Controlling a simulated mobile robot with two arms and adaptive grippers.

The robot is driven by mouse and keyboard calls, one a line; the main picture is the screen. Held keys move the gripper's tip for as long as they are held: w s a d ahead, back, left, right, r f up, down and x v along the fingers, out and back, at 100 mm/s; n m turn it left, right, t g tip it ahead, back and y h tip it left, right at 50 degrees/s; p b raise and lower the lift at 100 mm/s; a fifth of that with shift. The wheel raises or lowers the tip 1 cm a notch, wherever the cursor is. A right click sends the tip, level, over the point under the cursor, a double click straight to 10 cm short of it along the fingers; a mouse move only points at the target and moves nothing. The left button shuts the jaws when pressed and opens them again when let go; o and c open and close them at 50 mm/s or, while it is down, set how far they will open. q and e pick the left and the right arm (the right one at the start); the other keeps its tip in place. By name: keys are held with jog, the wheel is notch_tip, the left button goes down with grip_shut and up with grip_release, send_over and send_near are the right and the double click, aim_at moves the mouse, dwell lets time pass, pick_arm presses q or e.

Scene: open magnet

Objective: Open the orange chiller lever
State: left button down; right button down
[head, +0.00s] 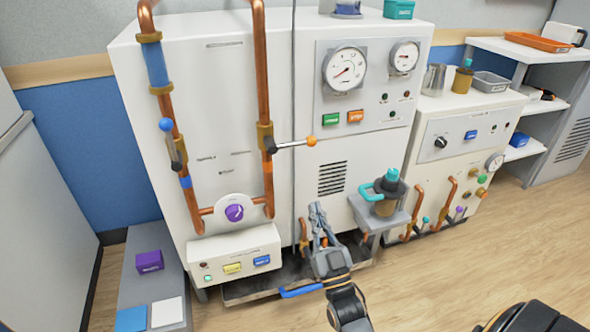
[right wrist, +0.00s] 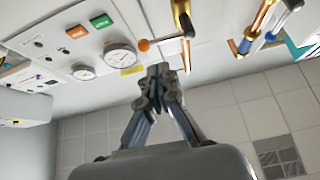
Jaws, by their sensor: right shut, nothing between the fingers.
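The orange chiller lever (head: 311,141) is a silver rod with an orange ball end. It sticks out roughly level to the right from a brass valve (head: 267,140) on the right copper pipe of the white cabinet. Its orange ball also shows in the right wrist view (right wrist: 144,45), just beyond my fingertips in the picture. My right gripper (head: 317,212) is shut and empty. In the head view it is in front of the cabinet's lower part, below the lever and apart from it. In the right wrist view its fingertips (right wrist: 158,70) are together. My left gripper is not in view.
A blue-ended lever (head: 166,125) sits on the left pipe. Gauges (head: 344,69) and green and orange buttons (head: 355,117) are to the lever's upper right. A small shelf with a teal-handled vessel (head: 384,196) juts out right of my gripper. Open floor lies in front.

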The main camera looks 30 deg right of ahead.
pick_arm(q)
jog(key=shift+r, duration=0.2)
pick_arm(e)
jog(key=shift+r, duration=0.2)
